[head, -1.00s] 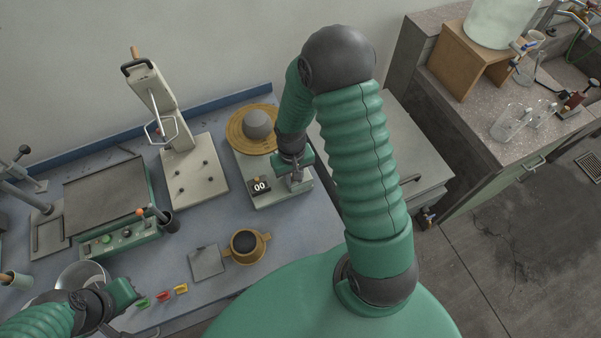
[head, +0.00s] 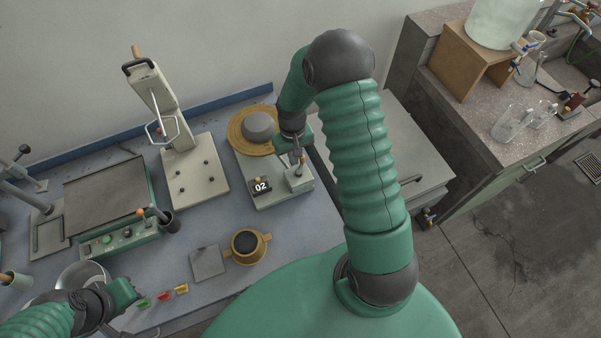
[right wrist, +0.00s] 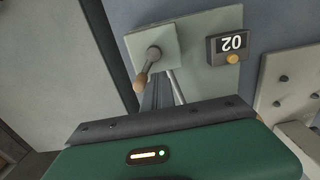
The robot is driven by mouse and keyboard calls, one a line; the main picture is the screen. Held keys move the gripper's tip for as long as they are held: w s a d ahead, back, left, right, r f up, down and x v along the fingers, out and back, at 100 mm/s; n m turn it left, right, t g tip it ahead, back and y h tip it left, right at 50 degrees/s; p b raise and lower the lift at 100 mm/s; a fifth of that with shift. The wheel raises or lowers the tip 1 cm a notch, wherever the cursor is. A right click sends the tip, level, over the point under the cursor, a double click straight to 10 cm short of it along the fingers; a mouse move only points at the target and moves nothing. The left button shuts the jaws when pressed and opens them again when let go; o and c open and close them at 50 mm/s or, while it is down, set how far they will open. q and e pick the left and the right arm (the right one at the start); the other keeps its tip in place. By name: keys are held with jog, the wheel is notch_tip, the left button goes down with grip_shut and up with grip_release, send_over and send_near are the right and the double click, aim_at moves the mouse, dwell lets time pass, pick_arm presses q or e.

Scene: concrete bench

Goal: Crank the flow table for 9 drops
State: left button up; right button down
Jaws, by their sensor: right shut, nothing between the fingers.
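The flow table (head: 284,195) stands on the blue bench, with a round brass plate (head: 238,137) and a grey mound of material (head: 259,127) on it. Its counter (head: 260,187) reads 02; the counter also shows upside down in the right wrist view (right wrist: 232,43). The crank in the right wrist view has a wooden handle (right wrist: 140,81). My right gripper (head: 297,160) is over the crank housing, shut and empty, its fingers beside the handle; I cannot tell whether they touch it. My left gripper (head: 130,293) is at the lower left above the bench, its fingers unclear.
A brass mould (head: 262,249) and a square glass plate (head: 208,262) lie in front of the flow table. A tall press-like device (head: 196,175) stands to its left. Small coloured pieces (head: 164,295) lie near my left gripper. A grey cabinet (head: 400,135) is to the right.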

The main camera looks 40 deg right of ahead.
aim_at(303, 158)
jog(key=shift+s+d, duration=0.9)
jog(key=shift+s, duration=0.3)
jog(key=shift+s+d, duration=0.25)
jog(key=shift+s, duration=1.3)
jog(key=shift+s+a+f, duration=0.1)
jog(key=shift+s+a, duration=0.45)
jog(key=shift+a, duration=0.05)
jog(key=a, duration=0.4)
jog(key=shift+a, duration=0.3)
jog(key=shift+w+a, duration=0.35)
jog(key=shift+w, duration=0.3)
